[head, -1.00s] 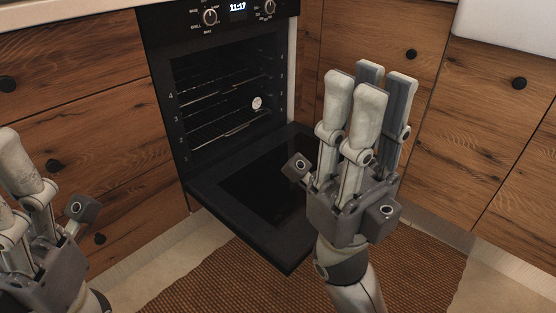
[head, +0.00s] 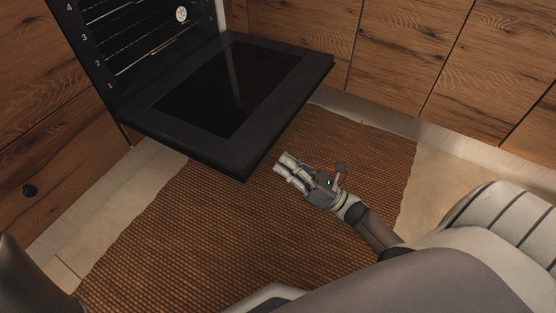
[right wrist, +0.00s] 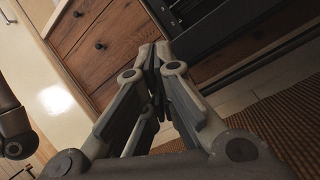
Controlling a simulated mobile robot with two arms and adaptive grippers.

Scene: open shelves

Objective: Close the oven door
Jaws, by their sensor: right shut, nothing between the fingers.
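The oven door (head: 225,88) is black with a dark glass pane and hangs open, lowered to about level, in the upper part of the head view. The oven cavity (head: 135,40) behind it shows wire racks. My right gripper (head: 281,164) is low over the rug, just beyond and below the door's front edge, not visibly touching it. Its fingers are together and empty. It also shows in the right wrist view (right wrist: 155,55), with dark oven parts behind it at upper right. My left gripper is not visible in the head view; only a dark arm part shows at lower left.
A brown woven rug (head: 200,240) covers the floor before the oven. The floor around the rug is clear.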

